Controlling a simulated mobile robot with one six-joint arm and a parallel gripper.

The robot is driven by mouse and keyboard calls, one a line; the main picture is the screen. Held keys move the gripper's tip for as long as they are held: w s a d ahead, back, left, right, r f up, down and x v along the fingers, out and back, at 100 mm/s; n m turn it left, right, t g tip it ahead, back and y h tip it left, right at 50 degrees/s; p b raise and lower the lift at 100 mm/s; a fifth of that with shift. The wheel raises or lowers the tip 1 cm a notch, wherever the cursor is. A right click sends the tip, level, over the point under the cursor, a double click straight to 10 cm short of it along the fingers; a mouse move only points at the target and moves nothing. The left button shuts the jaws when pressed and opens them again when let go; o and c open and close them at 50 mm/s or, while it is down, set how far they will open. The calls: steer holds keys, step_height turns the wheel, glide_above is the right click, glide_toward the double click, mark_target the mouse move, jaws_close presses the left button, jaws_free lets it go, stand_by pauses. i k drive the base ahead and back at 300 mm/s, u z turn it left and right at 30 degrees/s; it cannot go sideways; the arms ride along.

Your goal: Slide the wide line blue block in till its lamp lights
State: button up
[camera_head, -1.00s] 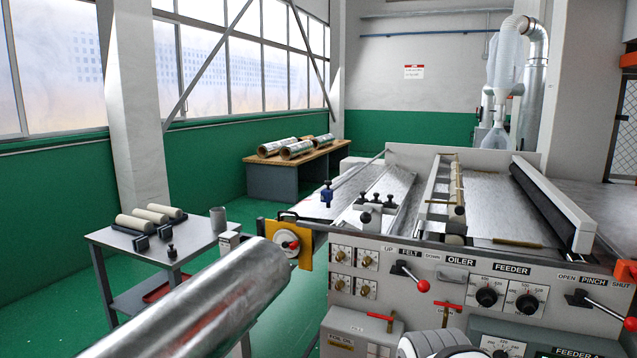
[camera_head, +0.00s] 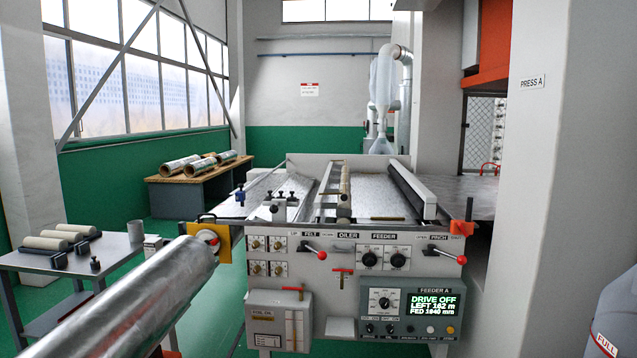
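A small blue block (camera_head: 240,195) stands upright at the left end of the feeder bed (camera_head: 390,206), near the bed's left edge. Several black blocks (camera_head: 278,206) sit to its right on a strip of the bed. I cannot tell whether the blue block touches its stop. No lit lamp beside it can be made out at this size. My gripper is not in view.
A large foil roll (camera_head: 150,300) juts across the lower left, in front of the machine. A side table (camera_head: 45,262) holds rollers and small black blocks. The front panel (camera_head: 330,262) has red-knobbed levers; a display (camera_head: 433,303) reads DRIVE OFF. A grey-white pillar (camera_head: 570,150) stands right.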

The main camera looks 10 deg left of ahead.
mark_target(242, 194)
steer(key=u, duration=0.15)
steer(key=i, duration=1.15)
steer(key=u, duration=0.65)
steer(key=i, duration=1.35)
steer(key=u, duration=0.5)
